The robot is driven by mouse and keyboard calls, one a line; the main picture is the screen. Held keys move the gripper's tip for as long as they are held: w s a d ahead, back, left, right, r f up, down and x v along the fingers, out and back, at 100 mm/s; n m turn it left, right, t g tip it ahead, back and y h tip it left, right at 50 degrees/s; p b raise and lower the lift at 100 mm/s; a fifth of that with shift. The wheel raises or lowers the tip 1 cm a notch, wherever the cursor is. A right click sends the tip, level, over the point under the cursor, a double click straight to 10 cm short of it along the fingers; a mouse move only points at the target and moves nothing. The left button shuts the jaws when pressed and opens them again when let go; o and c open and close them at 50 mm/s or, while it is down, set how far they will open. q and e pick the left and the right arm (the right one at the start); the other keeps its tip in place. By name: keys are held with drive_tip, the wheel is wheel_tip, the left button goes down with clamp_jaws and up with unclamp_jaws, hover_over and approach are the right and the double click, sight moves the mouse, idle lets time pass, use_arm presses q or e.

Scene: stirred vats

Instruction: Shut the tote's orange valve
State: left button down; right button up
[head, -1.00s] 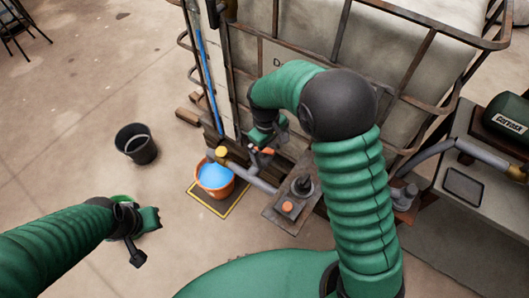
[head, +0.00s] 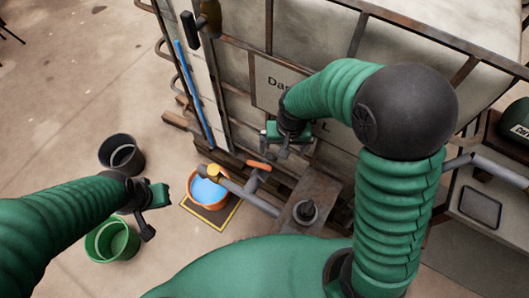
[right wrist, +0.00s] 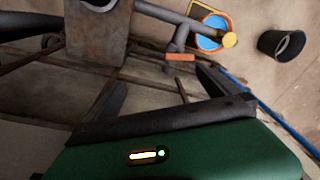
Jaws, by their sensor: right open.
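The valve's orange handle (head: 259,165) sits on a stem above the grey outlet pipe (head: 262,204), at the foot of the caged white tote (head: 330,65).
An orange bucket of blue liquid (head: 203,203) stands under the yellow pipe end on a yellow-edged mat (head: 222,222). A black bucket (head: 121,153) and a green bucket (head: 104,243) stand left. A pump plate (head: 318,192) lies right of the valve. Cage bars rise behind.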

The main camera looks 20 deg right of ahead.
wheel_tip(320, 180, down, 2)
drive_tip(key=w+a+m, duration=0.1)
drive_tip(key=w+a, duration=0.1)
drive_tip(key=w, duration=0.1)
drive_tip(key=m+g+b, duration=0.1)
drive_tip(key=m+b, duration=0.1)
approach(259, 164)
wheel_tip(259, 164, down, 11)
drive_tip(key=b, duration=0.4)
drive_tip(key=shift+w, duration=0.1)
